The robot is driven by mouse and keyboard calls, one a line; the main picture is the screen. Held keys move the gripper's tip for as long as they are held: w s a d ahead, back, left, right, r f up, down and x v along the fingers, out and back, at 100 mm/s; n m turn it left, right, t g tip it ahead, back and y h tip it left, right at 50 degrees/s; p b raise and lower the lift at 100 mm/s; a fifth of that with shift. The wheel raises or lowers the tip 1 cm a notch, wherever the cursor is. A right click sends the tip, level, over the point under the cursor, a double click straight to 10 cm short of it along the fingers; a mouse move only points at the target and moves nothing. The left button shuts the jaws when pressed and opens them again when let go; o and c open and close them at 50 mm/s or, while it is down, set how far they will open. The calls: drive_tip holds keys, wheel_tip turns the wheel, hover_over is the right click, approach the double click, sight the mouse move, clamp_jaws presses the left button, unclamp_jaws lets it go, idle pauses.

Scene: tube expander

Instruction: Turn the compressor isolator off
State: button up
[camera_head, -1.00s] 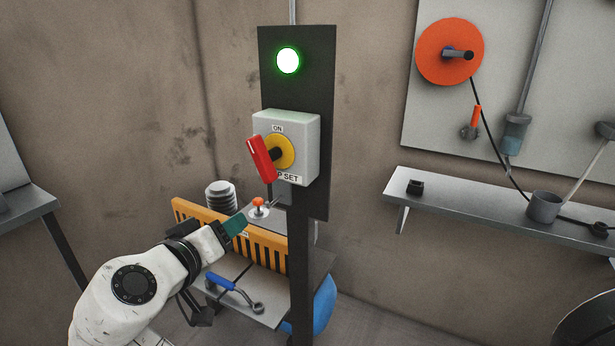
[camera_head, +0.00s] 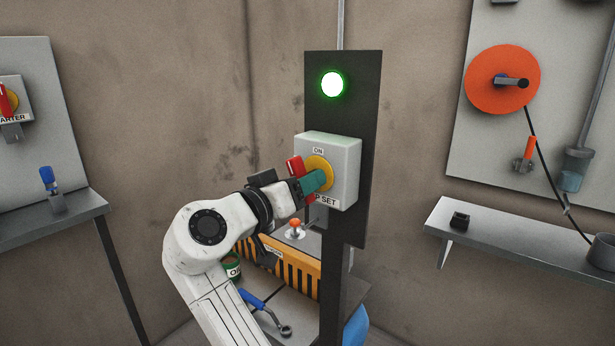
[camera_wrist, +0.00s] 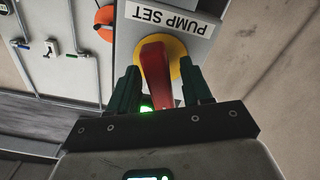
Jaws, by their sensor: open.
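The isolator box (camera_head: 346,170) is light grey, fixed to a dark upright panel (camera_head: 357,100), with "ON" at its top and a lower label partly hidden. In the wrist view its label (camera_wrist: 170,18) reads "PUMP SET", upside down. A red handle (camera_head: 294,166) sits on a yellow disc (camera_head: 320,170). My gripper (camera_head: 318,181) is at the front of the box and hides part of the handle. In the wrist view the red handle (camera_wrist: 156,76) lies between the two green fingers of my gripper (camera_wrist: 158,88), which are open, with gaps visible beside it. Contact cannot be told.
A green lamp (camera_head: 332,84) is lit above the box. Below are an orange striped guard (camera_head: 300,275), an orange-topped lever (camera_head: 295,228) and a blue-handled lever (camera_head: 262,305). Another red-handled switch (camera_head: 8,100) is at left. A shelf (camera_head: 500,228) stands out at right.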

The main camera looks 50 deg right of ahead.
drive_tip(key=shift+d, duration=0.85)
clamp_jaws()
